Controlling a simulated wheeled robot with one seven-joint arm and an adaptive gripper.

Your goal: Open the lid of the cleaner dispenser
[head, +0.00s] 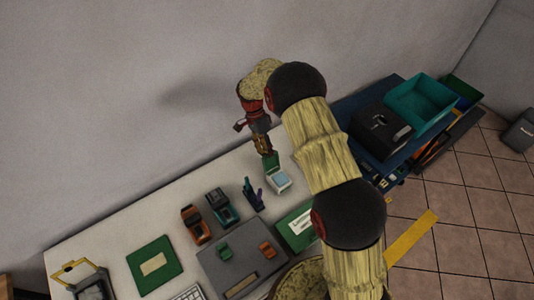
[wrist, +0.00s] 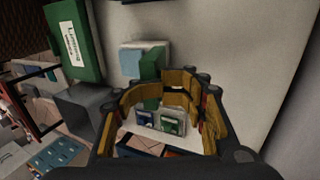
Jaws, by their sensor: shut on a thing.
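The cleaner dispenser (head: 279,181) is a small white box with a light blue top area, on the white table near the wall. Its green lid (head: 270,160) stands raised at the box's wall-side edge, leaving the light blue area uncovered. My gripper (head: 264,149) points down at the lid and is shut on it. In the wrist view the dispenser (wrist: 133,62) lies beyond the fingers, and the green lid (wrist: 151,64) reaches the fingertips of my gripper (wrist: 164,86). The exact contact is partly hidden by the fingers.
A dark pen holder (head: 253,194) stands left of the dispenser. A green box (head: 297,227) lies to its front right. Teal (head: 221,207) and orange (head: 195,224) devices stand further left. The wall (head: 150,90) is close behind my gripper.

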